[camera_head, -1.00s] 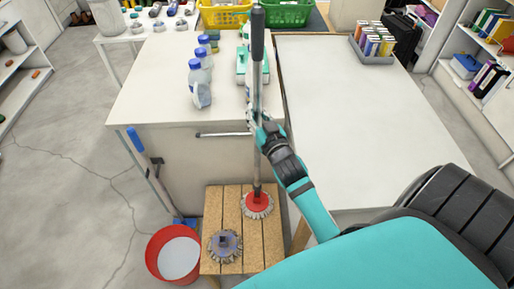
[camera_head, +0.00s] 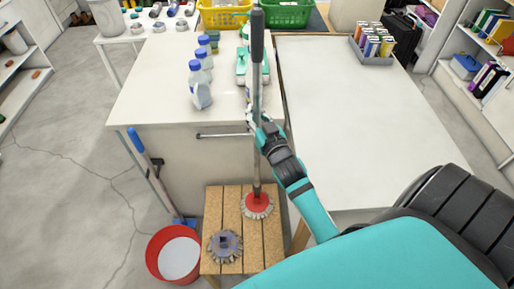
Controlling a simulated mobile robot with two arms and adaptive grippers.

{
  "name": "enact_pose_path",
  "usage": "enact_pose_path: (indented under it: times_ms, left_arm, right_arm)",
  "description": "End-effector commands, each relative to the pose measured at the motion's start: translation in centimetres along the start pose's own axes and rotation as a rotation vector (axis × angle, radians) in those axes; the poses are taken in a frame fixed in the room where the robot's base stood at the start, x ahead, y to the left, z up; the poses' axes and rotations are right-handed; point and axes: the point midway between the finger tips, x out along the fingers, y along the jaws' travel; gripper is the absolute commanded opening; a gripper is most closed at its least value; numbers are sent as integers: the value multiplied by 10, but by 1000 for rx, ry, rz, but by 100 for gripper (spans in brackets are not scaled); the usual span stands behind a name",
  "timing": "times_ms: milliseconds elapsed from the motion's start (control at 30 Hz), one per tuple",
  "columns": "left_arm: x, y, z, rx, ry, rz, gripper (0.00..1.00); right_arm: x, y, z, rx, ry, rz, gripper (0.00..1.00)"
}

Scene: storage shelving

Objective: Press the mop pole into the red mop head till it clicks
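The mop pole (camera_head: 257,95), grey metal with a dark grip at its top, stands upright in front of the white counter. Its lower end meets the red mop head (camera_head: 257,205), which lies on the slatted wooden stool. I cannot tell how deep the pole sits in the head. My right gripper (camera_head: 258,128) is shut around the middle of the pole. A second, grey-blue mop head (camera_head: 225,245) lies on the stool to the left. My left gripper is not in view.
The wooden stool (camera_head: 235,212) stands before the counter (camera_head: 140,95). A red bucket (camera_head: 153,262) and a blue-handled tool (camera_head: 146,160) are to its left. White bottles with blue caps (camera_head: 200,88) stand on the counter. The right tabletop (camera_head: 350,110) is mostly clear.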

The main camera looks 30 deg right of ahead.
Motion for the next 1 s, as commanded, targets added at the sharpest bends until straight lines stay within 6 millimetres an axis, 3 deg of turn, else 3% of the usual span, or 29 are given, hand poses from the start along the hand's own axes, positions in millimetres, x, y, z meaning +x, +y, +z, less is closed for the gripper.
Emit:
enact_pose_path:
  times_ms: [1000]
  left_arm:
    - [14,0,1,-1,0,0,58]
  right_arm:
    - [1,0,21,0,1,0,0]
